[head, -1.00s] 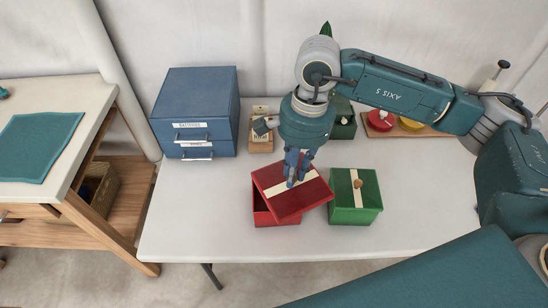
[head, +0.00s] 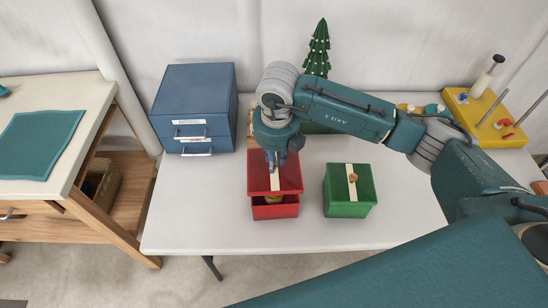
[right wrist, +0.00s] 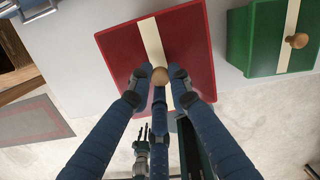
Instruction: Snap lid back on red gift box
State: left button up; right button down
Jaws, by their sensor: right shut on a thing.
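The red gift box (head: 275,212) sits on the white table, its front opening partly showing, with something yellowish inside. Its red lid (head: 262,184), with a cream stripe, is over the back part of the box and roughly lined up with its sides. A gap shows at the front; whether the lid touches the box at the back I cannot tell. My right gripper (head: 275,160) is above the lid. In the right wrist view, its fingers (right wrist: 158,88) are closed around the wooden knob (right wrist: 159,75) of the lid (right wrist: 192,50).
A closed green gift box (head: 350,203) stands just right of the red one. A blue drawer cabinet (head: 190,95) is at the back left. A small tree (head: 317,50) and a yellow tray with pegs (head: 470,110) are at the back. The table's front edge is clear.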

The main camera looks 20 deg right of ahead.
jog(key=shift+f+b, duration=0.8)
jog(key=shift+f, duration=0.8)
jog(key=shift+f+b, duration=1.25)
jog(key=shift+f, duration=0.3)
jog(key=shift+b, duration=1.1)
dwell(0.5)
jog(key=shift+f+b, duration=0.15)
jog(key=shift+b, duration=0.65)
dwell(1.2)
jog(key=shift+s, duration=0.1)
jog(key=c, duration=1)
grip_release()
jog(key=shift+c, duration=0.2)
